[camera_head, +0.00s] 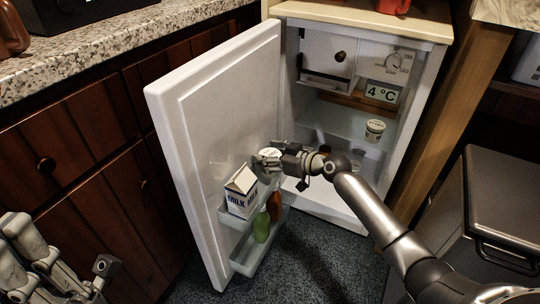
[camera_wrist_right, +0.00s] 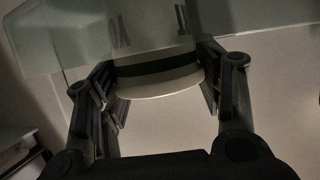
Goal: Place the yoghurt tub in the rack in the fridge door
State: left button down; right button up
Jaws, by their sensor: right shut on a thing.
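The yoghurt tub (camera_head: 268,153) is a small pale round tub, mostly hidden by my right gripper (camera_head: 268,160) in the head view. That gripper is shut on it, close to the inner face of the open fridge door (camera_head: 215,120). In the right wrist view the tub (camera_wrist_right: 158,86) with a dark band sits between both fingers. The door rack (camera_head: 232,222) holds a milk carton (camera_head: 241,190) at its near side; the tub appears above its far part. I cannot tell whether they touch. My left gripper (camera_head: 100,268) is at the lower left, its jaws unclear.
A similar tub (camera_head: 375,130) stands on the fridge shelf (camera_head: 345,121), below a 4 °C display (camera_head: 382,93). A green bottle (camera_head: 261,227) and a brown bottle (camera_head: 275,206) stand in the lower rack (camera_head: 246,262). A dark bin (camera_head: 505,200) stands at the right.

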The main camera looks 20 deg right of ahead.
jog(key=shift+f, duration=0.1)
jog(key=o, duration=1.2)
jog(key=shift+c, duration=0.2)
jog(key=o, duration=0.3)
jog(key=shift+v, duration=3.75)
jog(key=shift+s+f, duration=0.1)
